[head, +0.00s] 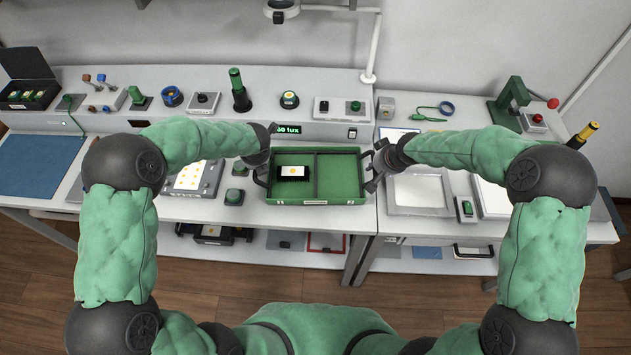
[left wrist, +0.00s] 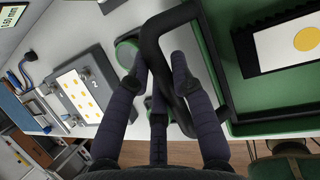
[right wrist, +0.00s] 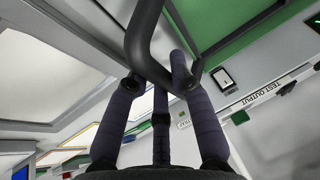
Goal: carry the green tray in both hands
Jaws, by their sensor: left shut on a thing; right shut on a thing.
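The green tray (head: 340,178) is in the middle of the head view, at the front of the workbench, with a divider across it. A black block with a white label and yellow dot (head: 293,172) lies in its left compartment; the right compartment looks empty. My left gripper (head: 266,160) is at the tray's left end, and in the left wrist view its fingers (left wrist: 160,75) are shut on the black handle (left wrist: 154,45). My right gripper (head: 376,166) is at the right end, and in the right wrist view its fingers (right wrist: 158,85) close on the other black handle (right wrist: 143,35).
Left of the tray are a green button (head: 234,196) and a panel with yellow dots (head: 192,178). Right of it lies a white framed plate (head: 418,192). A dark green cylinder (head: 239,92) and small devices stand on the raised back shelf. A lower shelf holds more items.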

